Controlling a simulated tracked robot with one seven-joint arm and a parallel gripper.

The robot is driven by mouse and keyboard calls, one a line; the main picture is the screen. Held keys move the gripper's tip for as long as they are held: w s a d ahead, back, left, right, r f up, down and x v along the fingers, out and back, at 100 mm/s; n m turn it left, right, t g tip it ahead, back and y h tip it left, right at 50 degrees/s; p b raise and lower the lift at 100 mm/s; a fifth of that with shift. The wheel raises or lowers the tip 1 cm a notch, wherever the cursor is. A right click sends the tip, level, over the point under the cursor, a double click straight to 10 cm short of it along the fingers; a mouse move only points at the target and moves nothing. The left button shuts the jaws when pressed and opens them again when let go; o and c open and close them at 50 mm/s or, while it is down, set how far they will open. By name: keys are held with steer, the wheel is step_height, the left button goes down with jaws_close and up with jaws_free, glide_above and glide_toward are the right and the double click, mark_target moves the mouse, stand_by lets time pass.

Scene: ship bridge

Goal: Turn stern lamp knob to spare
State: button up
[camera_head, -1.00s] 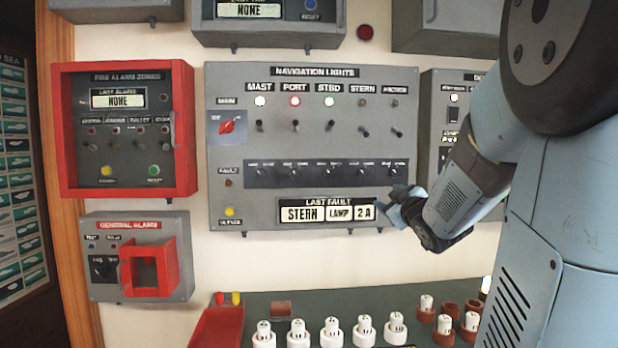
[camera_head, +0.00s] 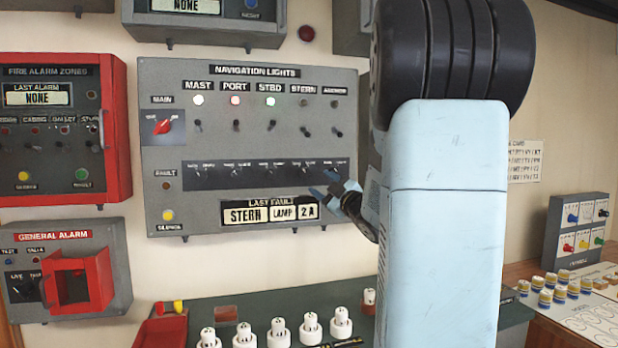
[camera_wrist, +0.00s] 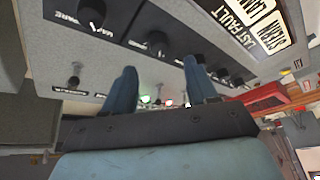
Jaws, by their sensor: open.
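The grey navigation lights panel (camera_head: 215,225) is on the wall in the head view. Its lower row of small dark knobs includes the stern lamp knob (camera_head: 306,171), in the stern column. My gripper (camera_head: 324,184) is open and empty, in front of the panel's lower right, just right of and below that knob. In the wrist view the panel appears upside down. A dark round knob (camera_wrist: 157,43), apparently the stern one, shows beyond the gap between my open fingers (camera_wrist: 160,66). Contact is not visible. The knob's pointer setting is too small to read.
The last fault sign (camera_head: 245,214) reads "STERN LAMP 2 A", just below the knob row. A neighbouring knob (camera_wrist: 92,12) sits close by. Toggle switches and a red main knob (camera_head: 162,127) are above. A green counter (camera_head: 265,306) with several white fuses lies below.

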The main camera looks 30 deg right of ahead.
mark_target(306, 174)
steer(key=x, duration=0.7)
steer(key=shift+w, duration=0.15)
steer(key=shift+c, duration=0.3)
steer(key=c, duration=1)
